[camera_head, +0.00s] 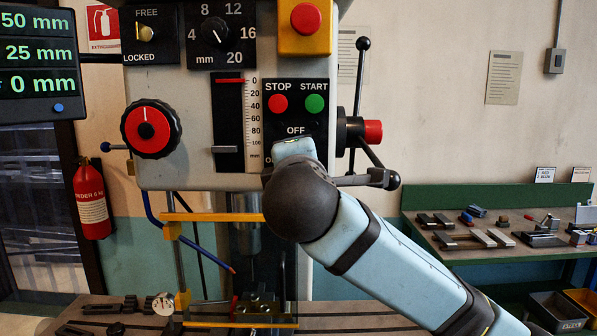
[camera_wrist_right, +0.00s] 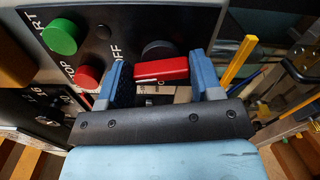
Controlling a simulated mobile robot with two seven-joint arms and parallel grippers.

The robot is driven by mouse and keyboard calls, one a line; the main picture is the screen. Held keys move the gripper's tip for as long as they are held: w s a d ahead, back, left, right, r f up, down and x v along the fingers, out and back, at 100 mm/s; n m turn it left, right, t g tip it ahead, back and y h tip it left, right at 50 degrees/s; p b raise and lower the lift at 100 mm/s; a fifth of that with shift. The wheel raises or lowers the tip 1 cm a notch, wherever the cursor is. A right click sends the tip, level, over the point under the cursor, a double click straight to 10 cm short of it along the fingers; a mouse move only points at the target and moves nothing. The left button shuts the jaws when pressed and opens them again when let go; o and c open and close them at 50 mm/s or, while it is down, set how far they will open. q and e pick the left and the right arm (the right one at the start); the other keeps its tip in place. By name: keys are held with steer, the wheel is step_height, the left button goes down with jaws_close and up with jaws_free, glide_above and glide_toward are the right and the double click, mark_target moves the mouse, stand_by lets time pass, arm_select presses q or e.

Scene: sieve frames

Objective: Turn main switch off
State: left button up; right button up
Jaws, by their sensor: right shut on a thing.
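The main switch has a red handle (camera_wrist_right: 162,69) on a dark round base (camera_wrist_right: 160,48), beside the OFF label in the right wrist view. My right gripper (camera_wrist_right: 163,80) has its two blue fingers on either side of this handle and is shut on it. In the head view my right arm (camera_head: 305,198) reaches up to the panel just below the OFF label (camera_head: 296,130), and its wrist hides the switch and the fingertips. The handle's exact turn is hard to tell. My left gripper is not in view.
A red STOP button (camera_head: 278,103) and a green START button (camera_head: 314,103) sit just above the switch. A red emergency button (camera_head: 305,18) on a yellow box is higher up. A feed lever with a red hub (camera_head: 372,131) stands close on the right. A yellow bar (camera_head: 215,217) lies below.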

steer(key=shift+f+m+b, duration=0.1)
steer(key=shift+m+b, duration=0.2)
steer(key=shift+m, duration=0.8)
steer(key=o, duration=0.9)
steer(key=shift+s, duration=0.15)
steer(key=s+b, duration=0.1)
steer(key=s, duration=1.2)
steer(key=shift+s+b, duration=0.35)
steer(key=shift+b, duration=0.05)
